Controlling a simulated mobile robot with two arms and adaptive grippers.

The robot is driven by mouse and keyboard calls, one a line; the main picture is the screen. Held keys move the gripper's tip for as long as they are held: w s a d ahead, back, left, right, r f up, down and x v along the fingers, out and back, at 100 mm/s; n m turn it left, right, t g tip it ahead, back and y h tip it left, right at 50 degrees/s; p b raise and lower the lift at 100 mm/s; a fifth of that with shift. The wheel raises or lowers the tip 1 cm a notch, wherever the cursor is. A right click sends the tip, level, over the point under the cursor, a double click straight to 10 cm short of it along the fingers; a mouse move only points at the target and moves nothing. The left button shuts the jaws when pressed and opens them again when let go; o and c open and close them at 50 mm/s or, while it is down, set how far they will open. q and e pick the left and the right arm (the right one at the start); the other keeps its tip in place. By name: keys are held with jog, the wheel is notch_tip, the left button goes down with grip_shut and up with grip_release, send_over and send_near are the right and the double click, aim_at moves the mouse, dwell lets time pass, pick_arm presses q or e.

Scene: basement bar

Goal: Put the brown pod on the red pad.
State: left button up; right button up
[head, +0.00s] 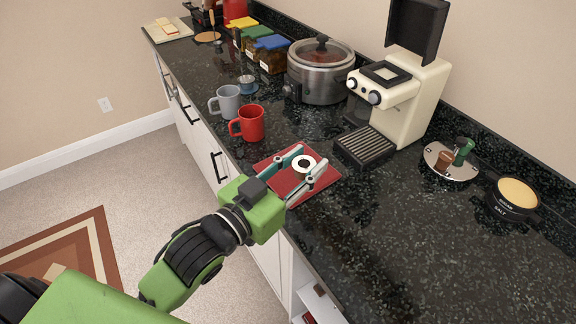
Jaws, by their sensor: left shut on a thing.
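The red pad (275,157) lies flat on the dark counter near its front edge. My left gripper (311,157) is over the pad, its fingers shut on a small round piece (297,166) with a white rim and a dark centre. I cannot tell whether this piece touches the pad. A brown pod (443,161) stands on a round pale holder (434,172) to the right, beside a green pod (464,151), away from my left gripper. My right gripper is out of view.
A cream coffee machine (411,105) with a drip tray (365,148) stands behind the pad. Red (251,124) and grey (228,101) mugs are to the left. A round black container (497,204) is at the right. The counter's front right is clear.

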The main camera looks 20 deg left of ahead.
aim_at(300, 159)
pick_arm(q)
jog(key=shift+s+f, duration=0.1)
jog(key=shift+s, duration=0.15)
jog(key=w+f+b, duration=0.1)
jog(key=b, duration=0.2)
jog(key=w+a+b, duration=0.1)
jog(key=b, duration=0.1)
jog(key=w+f+b, duration=0.1)
jog(key=w+b, duration=0.1)
jog(key=b, duration=0.1)
jog(key=shift+w+a+f+b, duration=0.1)
jog(key=shift+a+f+b, duration=0.2)
jog(key=shift+a+f, duration=0.05)
jog(key=w+a+f, duration=0.1)
jog(key=w+f, duration=0.1)
jog(key=w+a+f, duration=0.1)
jog(key=w, duration=0.2)
jog(key=w+f+p, duration=0.1)
jog(key=w+f, duration=0.1)
jog(key=shift+w+a+f, duration=0.2)
jog(key=shift+a+f, duration=0.15)
jog(key=shift+a, duration=0.05)
jog(key=shift+w+a+f, duration=0.15)
jog(key=shift+w+f, duration=0.25)
jog(key=shift+f, duration=0.05)
jog(key=f, duration=0.3)
jog(key=shift+w, duration=0.2)
jog(key=shift+f, duration=0.3)
